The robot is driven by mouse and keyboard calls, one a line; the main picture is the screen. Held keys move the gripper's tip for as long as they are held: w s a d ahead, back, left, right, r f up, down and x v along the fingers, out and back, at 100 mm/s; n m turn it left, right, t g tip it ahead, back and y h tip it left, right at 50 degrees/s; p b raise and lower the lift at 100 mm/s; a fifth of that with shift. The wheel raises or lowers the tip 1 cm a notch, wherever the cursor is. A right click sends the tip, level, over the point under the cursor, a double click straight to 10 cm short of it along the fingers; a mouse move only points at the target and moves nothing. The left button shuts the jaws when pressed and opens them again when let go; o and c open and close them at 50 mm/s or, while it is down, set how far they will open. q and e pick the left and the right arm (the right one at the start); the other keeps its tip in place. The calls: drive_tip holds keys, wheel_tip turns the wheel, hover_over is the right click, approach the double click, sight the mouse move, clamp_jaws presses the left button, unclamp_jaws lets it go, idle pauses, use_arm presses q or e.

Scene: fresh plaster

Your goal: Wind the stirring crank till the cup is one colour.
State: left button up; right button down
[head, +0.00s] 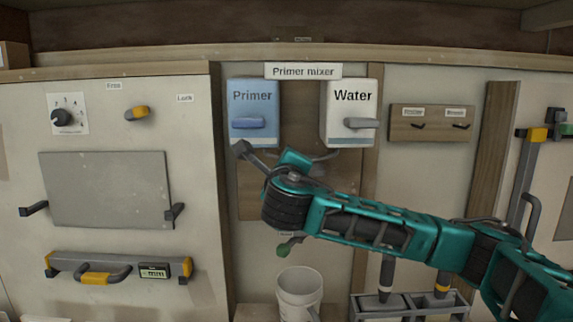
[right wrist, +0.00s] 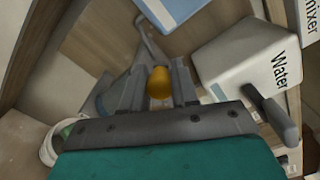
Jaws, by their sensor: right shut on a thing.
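My right gripper (right wrist: 159,88) is shut on the yellow crank knob (right wrist: 159,82), which sits between its two fingers in the right wrist view. A grey crank arm (right wrist: 150,42) runs up from near the knob; a grey arm also shows left of my wrist in the head view (head: 245,150). A grey-blue rounded vessel (right wrist: 103,90) is partly hidden behind the left finger, and I cannot tell whether its contents are one colour. In the head view my right arm covers the mixer's middle. My left gripper is not in view.
The blue Primer box (head: 253,100) and white Water box (head: 346,98) hang above my wrist, each with a lever. A rack (head: 367,312) stands to the right of the bucket.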

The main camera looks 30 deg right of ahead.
drive_tip(key=shift+r, duration=0.15)
drive_tip(key=c, duration=0.9)
unclamp_jaws()
drive_tip(key=shift+o, duration=0.2)
drive_tip(key=v, duration=1.3)
drive_tip(key=shift+w, duration=0.1)
